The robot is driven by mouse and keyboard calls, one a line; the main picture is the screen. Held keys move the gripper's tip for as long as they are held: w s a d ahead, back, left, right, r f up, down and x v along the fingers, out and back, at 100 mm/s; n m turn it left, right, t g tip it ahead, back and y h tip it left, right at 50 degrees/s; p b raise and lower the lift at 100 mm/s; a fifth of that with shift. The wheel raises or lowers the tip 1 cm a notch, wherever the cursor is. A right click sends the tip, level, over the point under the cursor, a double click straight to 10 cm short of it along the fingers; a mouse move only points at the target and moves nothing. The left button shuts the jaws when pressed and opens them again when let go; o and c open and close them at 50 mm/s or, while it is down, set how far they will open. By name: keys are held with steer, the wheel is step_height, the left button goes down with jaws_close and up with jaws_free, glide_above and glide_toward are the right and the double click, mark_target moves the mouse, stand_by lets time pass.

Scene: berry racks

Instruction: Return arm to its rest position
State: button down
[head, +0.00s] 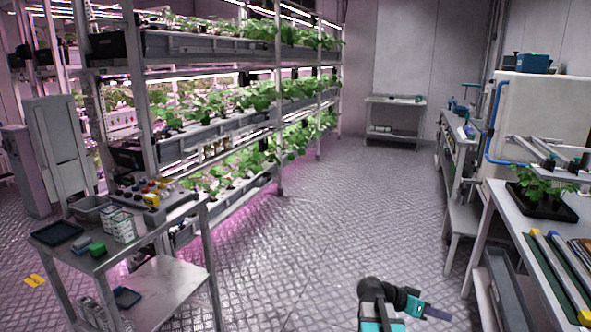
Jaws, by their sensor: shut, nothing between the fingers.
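My arm shows at the bottom of the head view, right of centre, with dark joints and teal parts. My gripper (440,313) points to the right, low over the floor. It is small in the picture; it looks shut, with nothing visible in it. It is apart from the cart on the left and the bench on the right. The lower part of the arm is cut off by the frame's bottom edge.
A metal cart (98,263) with trays and small containers stands at the left, before lit plant racks (190,152). A bench (503,212) with a potted-plant tray (542,206) is at the right. The floor aisle (330,215) between is clear. A small table (395,101) stands at the back.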

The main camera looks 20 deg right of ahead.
steer(key=s+a+f+n+y+p, duration=0.1)
steer(key=s+a+f+n+y, duration=0.15)
steer(key=a+f, duration=0.8)
steer(key=s+a+f+n+y+p, duration=0.15)
steer(key=a+f+n, duration=0.25)
steer(key=a+f, duration=0.65)
steer(key=s+a+f+n+y, duration=0.4)
steer(key=s+a+f, duration=0.4)
steer(key=a, duration=0.3)
steer(key=s+a+f+n+g+y, duration=0.1)
steer(key=s+a+f+n+y, duration=0.3)
steer(key=s+a+f, duration=0.3)
steer(key=a+f, duration=0.1)
steer(key=a, duration=0.3)
steer(key=shift+s+f+n+g, duration=0.3)
steer(key=shift+s+n, duration=0.05)
steer(key=shift+a, duration=0.1)
